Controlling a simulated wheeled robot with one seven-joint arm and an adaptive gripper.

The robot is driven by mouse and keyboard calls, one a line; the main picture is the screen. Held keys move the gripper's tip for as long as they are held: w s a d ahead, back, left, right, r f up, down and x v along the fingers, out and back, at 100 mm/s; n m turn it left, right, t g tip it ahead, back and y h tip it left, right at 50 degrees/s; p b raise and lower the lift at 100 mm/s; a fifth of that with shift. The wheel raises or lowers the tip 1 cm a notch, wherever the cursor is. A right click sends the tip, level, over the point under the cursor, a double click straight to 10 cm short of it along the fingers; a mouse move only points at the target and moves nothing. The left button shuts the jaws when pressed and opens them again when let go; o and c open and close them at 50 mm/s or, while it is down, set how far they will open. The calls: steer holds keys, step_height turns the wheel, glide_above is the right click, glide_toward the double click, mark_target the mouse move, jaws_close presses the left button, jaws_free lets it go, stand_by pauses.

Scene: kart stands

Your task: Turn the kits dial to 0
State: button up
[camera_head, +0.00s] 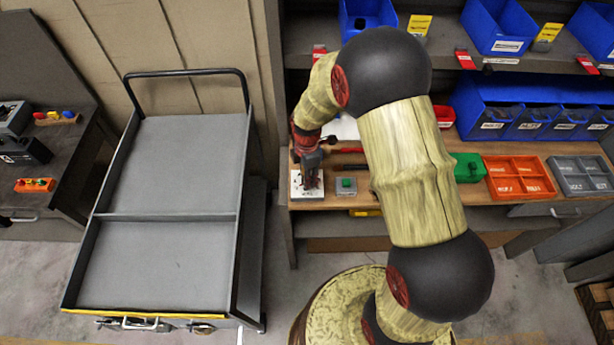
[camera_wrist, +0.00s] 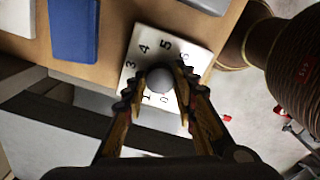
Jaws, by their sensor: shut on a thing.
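The kits dial is a grey round knob (camera_wrist: 159,79) on a white square plate (camera_wrist: 137,60) with black numbers around it. In the wrist view 0, 1, 3, 4 and 5 can be read; another number at the right is partly hidden. My gripper (camera_wrist: 157,88) is shut on the knob, one finger on each side. The knob's pointer is hidden, so its setting cannot be told. In the head view the white plate (camera_head: 296,191) lies at the left front of the workbench, with my gripper (camera_head: 309,182) over it.
A small grey box with a green button (camera_head: 346,186) stands right of the plate. A grey cart (camera_head: 170,217) is at the left. Orange (camera_head: 519,177) and grey (camera_head: 581,177) divided trays lie farther right. Blue bins (camera_head: 530,122) stand behind them.

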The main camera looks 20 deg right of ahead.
stand_by(0.3)
steer(key=o, duration=1.1)
steer(key=shift+o, duration=0.4)
step_height(320, 180, up, 12)
